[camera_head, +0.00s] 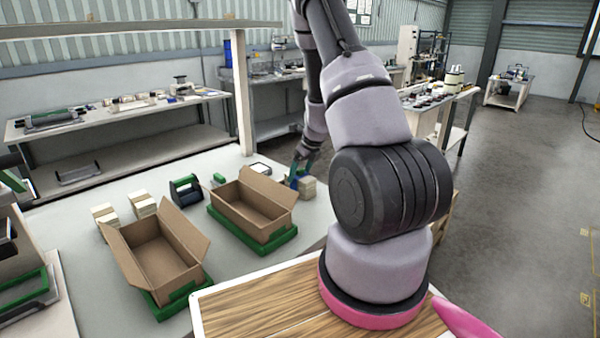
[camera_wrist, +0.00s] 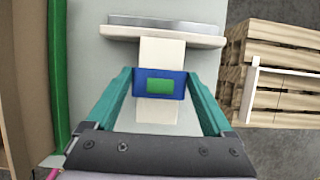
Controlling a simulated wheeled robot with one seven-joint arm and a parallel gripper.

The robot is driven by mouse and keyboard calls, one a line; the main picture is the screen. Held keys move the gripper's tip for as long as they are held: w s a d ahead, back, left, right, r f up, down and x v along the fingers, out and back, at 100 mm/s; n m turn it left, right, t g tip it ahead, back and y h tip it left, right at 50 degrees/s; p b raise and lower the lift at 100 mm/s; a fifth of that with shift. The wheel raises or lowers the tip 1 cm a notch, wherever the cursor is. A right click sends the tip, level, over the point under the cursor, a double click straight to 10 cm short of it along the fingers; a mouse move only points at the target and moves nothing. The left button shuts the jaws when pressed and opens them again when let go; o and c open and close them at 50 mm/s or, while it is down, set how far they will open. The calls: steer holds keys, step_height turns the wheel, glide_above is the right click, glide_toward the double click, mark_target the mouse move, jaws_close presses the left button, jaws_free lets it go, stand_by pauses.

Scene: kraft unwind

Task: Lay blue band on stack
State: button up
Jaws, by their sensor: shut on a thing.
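The blue band (camera_wrist: 141,91), with a green patch in its middle, is between the teal fingertips of my gripper (camera_wrist: 159,86) in the wrist view. My gripper is shut on it from both sides. The pale cream stack (camera_wrist: 160,53) lies beneath it and shows above and below the band. The band is across the stack's width; whether it touches the stack I cannot tell. In the head view my gripper (camera_head: 301,173) is at the far right of the white table, by the stack (camera_head: 308,187). My arm hides part of that area.
Two open cardboard boxes (camera_head: 118,252) (camera_head: 232,212) sit on green trays left of my gripper. More cream stacks (camera_head: 105,214) and a dark dispenser (camera_head: 185,190) stand behind them. In the wrist view, a plate with a grey bar (camera_wrist: 165,31) is beyond the stack and wooden pallets (camera_wrist: 285,60) are right.

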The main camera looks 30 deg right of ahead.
steer(key=o, duration=0.9)
steer(key=shift+c, duration=0.2)
steer(key=v, duration=1.1)
steer(key=s+a+r+n+t+y, duration=0.1)
steer(key=s+a+r+n, duration=0.3)
steer(key=a+r+n, duration=0.45)
steer(key=s+a+r+n+y, duration=0.1)
steer(key=s+a+r+n, duration=0.4)
steer(key=r, duration=0.6)
steer(key=s+a+r+n+t, duration=0.1)
steer(key=s+r+n, duration=0.3)
steer(key=s+n, duration=0.3)
steer(key=s+a+r+n+h, duration=0.1)
steer(key=s+a+r+n, duration=0.1)
steer(key=s+r+n, duration=0.2)
steer(key=s+n, duration=0.3)
steer(key=shift+a+r+t+h, duration=0.2)
steer(key=shift+r+t+h, duration=0.1)
steer(key=shift+t, duration=0.1)
